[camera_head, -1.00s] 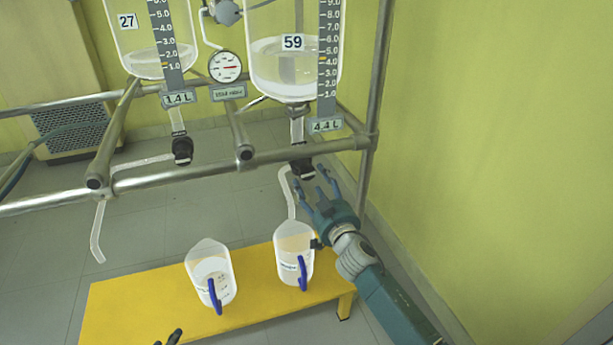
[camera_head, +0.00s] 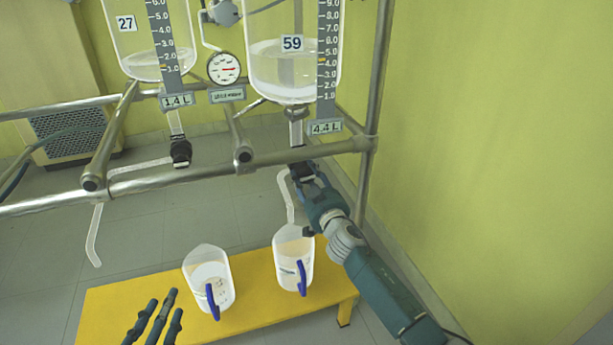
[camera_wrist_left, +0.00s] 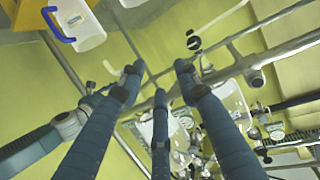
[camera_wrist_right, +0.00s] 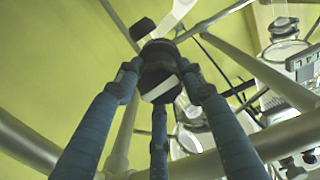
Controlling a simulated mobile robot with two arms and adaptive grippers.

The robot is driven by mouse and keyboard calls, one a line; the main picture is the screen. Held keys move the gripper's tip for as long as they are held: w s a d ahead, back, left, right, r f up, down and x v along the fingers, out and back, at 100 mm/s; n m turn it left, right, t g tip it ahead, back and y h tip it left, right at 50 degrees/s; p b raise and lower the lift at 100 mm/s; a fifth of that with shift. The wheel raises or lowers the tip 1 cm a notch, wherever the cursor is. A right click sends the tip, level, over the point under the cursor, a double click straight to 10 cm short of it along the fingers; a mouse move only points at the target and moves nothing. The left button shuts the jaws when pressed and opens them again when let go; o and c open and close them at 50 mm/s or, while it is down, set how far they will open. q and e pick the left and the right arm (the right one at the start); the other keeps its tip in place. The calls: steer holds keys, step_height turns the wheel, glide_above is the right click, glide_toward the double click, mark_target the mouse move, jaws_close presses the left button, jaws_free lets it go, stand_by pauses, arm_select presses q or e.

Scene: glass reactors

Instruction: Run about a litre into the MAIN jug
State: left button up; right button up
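Glass vessel 59 (camera_head: 285,75) is partly filled, and its plate (camera_head: 326,128) reads 4.4 L. Below it are a black valve knob (camera_head: 303,170) and a bent outlet tube (camera_head: 288,195) that ends over the right jug (camera_head: 293,250). My right gripper (camera_head: 308,180) has its fingers around the knob; in the right wrist view the knob (camera_wrist_right: 158,70) sits between the fingertips. The left jug (camera_head: 206,270) stands beside the right one. Both have blue handles; their labels are not legible. My left gripper (camera_head: 160,312) is open and empty, low in front of the bench.
The yellow bench (camera_head: 130,300) carries both jugs. Vessel 27 (camera_head: 150,60), marked 1.4 L, hangs at the left with its own black valve (camera_head: 180,152) and tube. Steel rails (camera_head: 225,168) cross in front. A gauge (camera_head: 223,68) hangs between the vessels.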

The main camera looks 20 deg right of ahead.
steer(key=c, duration=0.4)
steer(key=shift+c, duration=0.2)
steer(key=shift+n, duration=0.4)
